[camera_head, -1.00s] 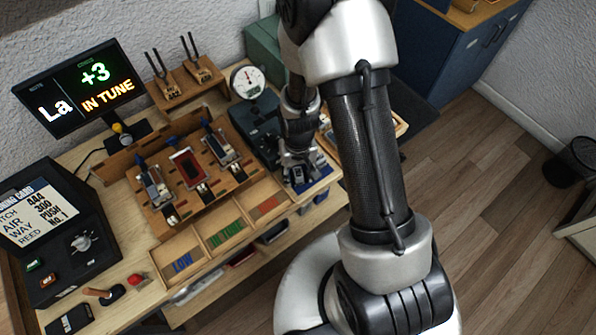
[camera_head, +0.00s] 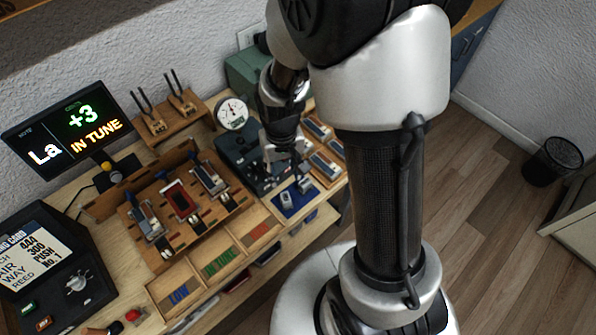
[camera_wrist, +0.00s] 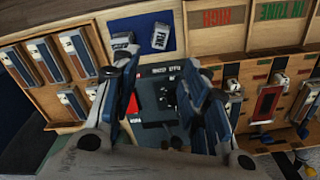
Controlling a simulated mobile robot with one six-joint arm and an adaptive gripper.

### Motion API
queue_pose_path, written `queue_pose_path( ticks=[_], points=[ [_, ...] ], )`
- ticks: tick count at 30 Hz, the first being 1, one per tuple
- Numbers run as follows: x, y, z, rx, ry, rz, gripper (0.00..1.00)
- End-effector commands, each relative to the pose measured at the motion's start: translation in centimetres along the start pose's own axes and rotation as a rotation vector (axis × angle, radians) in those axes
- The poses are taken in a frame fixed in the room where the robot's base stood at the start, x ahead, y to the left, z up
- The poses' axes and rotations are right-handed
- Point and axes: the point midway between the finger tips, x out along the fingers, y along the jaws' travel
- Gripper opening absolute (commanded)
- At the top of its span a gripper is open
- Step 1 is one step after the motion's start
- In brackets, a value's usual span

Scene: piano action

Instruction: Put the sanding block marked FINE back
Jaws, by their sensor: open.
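In the head view the blue mat (camera_head: 294,209) holds both small blocks at the bench's front right. My gripper (camera_wrist: 160,63) is open and empty, its fingers apart, just short of the mat. In the head view my gripper (camera_head: 286,158) hangs behind the mat, over the edge of a dark tester unit, its fingertips small and partly hidden.
A wooden rack with several slotted bars (camera_wrist: 42,62) stands beside the mat. The dark unit (camera_wrist: 158,100) is below my fingers. Trays marked LOW, IN TUNE and HIGH (camera_wrist: 215,38) adjoin the mat. A wooden fixture with clamped parts (camera_wrist: 268,100) is at the right.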

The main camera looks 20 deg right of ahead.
Motion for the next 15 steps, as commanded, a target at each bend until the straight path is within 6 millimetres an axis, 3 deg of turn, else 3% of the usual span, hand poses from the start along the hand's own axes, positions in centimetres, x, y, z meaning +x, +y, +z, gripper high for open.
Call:
queue_pose_path(
  ticks=[1,6,12,15],
  points=[
    [-2.3,0.0,0.0,-0.004,0.032,-0.002,0.41],
    [-10.0,0.1,1.9,-0.022,0.124,-0.007,0.41],
    [-17.2,0.5,6.2,-0.042,0.233,-0.01,0.41],
    [-19.8,0.7,8.8,-0.052,0.284,-0.011,0.41]
  ],
)
